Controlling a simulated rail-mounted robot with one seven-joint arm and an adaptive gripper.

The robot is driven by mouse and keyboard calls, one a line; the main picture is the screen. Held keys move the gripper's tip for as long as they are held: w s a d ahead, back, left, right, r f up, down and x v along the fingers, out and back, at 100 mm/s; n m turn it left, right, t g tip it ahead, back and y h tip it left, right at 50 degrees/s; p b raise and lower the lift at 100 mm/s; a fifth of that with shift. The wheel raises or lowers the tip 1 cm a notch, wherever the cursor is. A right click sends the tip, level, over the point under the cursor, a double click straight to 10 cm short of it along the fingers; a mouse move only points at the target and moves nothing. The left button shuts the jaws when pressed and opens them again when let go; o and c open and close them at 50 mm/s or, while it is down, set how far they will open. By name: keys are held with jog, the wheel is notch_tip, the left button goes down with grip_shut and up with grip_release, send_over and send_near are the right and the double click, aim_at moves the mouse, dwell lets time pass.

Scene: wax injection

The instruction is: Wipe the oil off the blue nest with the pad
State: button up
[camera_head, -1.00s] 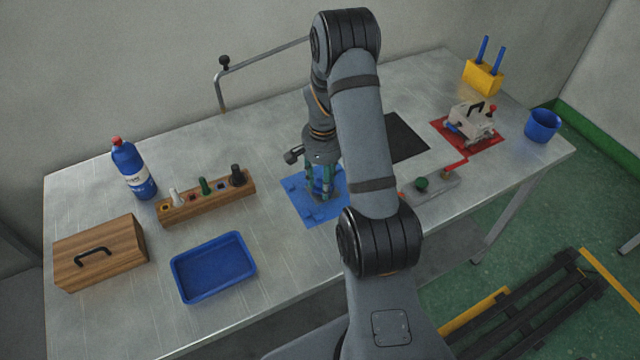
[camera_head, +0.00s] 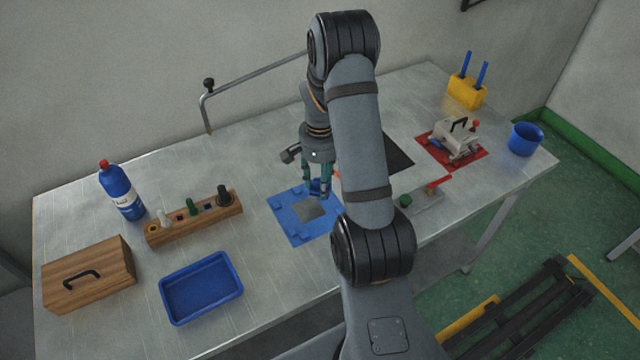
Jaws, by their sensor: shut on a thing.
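The blue nest (camera_head: 284,208) is a flat blue plate with small raised blocks, lying on the metal table in front of my arm. A dark grey square patch (camera_head: 311,212) shows on it; I cannot tell whether this is oil or a recess. My gripper (camera_head: 318,194) points down over the back right part of the nest. It is shut on a small blue thing (camera_head: 316,186), probably the pad, mostly hidden between the fingers. I cannot tell whether it touches the nest.
A wooden rack (camera_head: 170,230) with several pegs, a blue bottle (camera_head: 121,192), a wooden box (camera_head: 85,280) and an empty blue tray (camera_head: 203,288) stand left. A green-knobbed block (camera_head: 428,200), red mat (camera_head: 470,160), blue cup (camera_head: 525,139) and yellow holder (camera_head: 466,92) are right.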

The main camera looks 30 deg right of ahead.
jog(key=shift+r+p, duration=0.6)
jog(key=shift+r, duration=0.7)
jog(key=shift+a, duration=0.1)
